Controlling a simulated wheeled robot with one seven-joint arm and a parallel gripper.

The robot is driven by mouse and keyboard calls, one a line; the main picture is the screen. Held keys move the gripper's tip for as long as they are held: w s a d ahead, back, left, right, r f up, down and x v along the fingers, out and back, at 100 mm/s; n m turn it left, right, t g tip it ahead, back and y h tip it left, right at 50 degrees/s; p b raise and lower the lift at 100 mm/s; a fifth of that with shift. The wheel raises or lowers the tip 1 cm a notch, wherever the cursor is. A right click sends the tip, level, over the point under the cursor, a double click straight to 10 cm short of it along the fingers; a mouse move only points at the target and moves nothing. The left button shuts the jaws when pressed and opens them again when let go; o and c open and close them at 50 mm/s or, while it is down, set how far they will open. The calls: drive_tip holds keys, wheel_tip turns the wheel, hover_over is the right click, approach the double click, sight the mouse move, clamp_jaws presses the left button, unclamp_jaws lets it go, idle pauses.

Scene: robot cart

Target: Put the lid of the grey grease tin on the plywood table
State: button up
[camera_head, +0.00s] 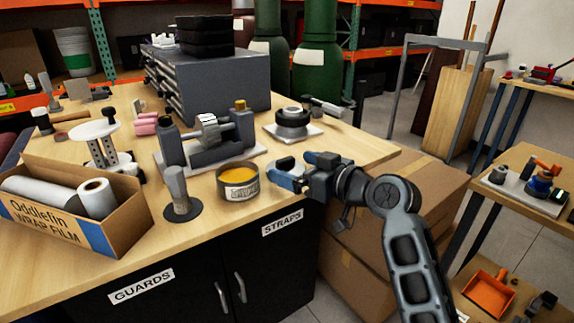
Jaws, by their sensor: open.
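The grease tin (239,194) stands uncovered near the front edge of the plywood table (215,238), with orange-yellow grease showing inside and a label on its side. A pale grey rounded piece (286,163), which looks like the lid, is just right of the tin, between the fingers of my gripper. My gripper (289,169) is open, low over the table's right front edge, with its blue fingers on either side of that piece. The fingers partly hide it, and I cannot tell whether it touches the table.
A clamp-like fixture (214,146) on a pale base stands behind the tin. A grey post on a dark round base (179,197) stands left of it. A wrap film box (112,237) fills the left front. Bare tabletop lies in front of the tin.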

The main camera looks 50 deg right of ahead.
drive_tip(key=s+r, duration=0.1)
drive_tip(key=s, duration=0.7)
drive_tip(key=shift+a+b, duration=0.3)
drive_tip(key=shift+b, duration=0.05)
drive_tip(key=s+a+f+m+g+h, duration=0.1)
drive_tip(key=s+a+f+m+g, duration=0.1)
drive_tip(key=s+a+f, duration=0.85)
drive_tip(key=s+a+n+y, duration=0.2)
drive_tip(key=s+a+n, duration=0.1)
drive_tip(key=s+a, duration=0.8)
drive_tip(key=s, duration=0.4)
drive_tip(key=shift+a+r+t, duration=0.15)
drive_tip(key=shift+a+t, duration=0.05)
drive_tip(key=shift+t, duration=0.1)
